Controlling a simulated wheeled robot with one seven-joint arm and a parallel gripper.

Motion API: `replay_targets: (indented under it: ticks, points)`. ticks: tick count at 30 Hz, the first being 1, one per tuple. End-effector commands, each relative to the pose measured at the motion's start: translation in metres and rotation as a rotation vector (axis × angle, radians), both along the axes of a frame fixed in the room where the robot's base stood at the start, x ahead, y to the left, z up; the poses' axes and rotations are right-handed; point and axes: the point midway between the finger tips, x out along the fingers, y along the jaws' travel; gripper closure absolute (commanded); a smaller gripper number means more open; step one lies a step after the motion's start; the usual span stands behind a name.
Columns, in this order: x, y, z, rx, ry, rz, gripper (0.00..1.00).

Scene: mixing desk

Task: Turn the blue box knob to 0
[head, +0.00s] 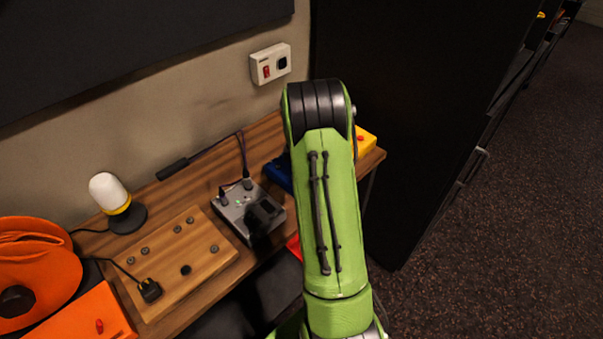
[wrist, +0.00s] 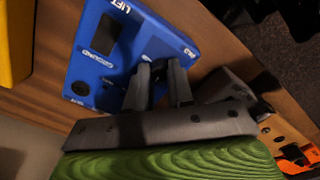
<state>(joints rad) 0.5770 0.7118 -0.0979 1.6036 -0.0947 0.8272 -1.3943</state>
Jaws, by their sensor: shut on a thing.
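The blue box (wrist: 128,40) lies on the wooden desk in the wrist view, with white lettering such as LIFT and GROUND, a black switch and a dark round socket on its face. In the head view only a sliver of the blue box (head: 279,173) shows beside my green arm. My gripper (wrist: 159,78) is over the lower right part of the box, with its two dark fingers shut on the knob. The knob itself is hidden between the fingers, so its pointer cannot be read. In the head view my arm hides the gripper.
A grey box (head: 246,208) with cables stands left of the blue box. A yellow box (head: 366,142) is to its right. A wooden board (head: 178,262), a white-domed lamp (head: 108,190) and orange items (head: 33,262) fill the desk's left side.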

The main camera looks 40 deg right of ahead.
Motion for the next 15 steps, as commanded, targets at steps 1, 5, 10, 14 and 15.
replay_targets:
  ticks: [1, 5, 10, 14, 15]
  points:
    - [0.0009, -0.0003, 0.0009, -0.001, -0.003, 0.007, 1.00]
    - [0.0009, -0.0004, 0.0009, -0.002, -0.004, 0.016, 1.00]
    - [0.0009, -0.0003, 0.0009, -0.002, -0.004, 0.018, 1.00]
    - [0.0011, -0.0002, 0.0009, -0.002, -0.004, 0.018, 1.00]
    - [0.0011, -0.0002, 0.0009, -0.002, -0.004, 0.018, 0.76]
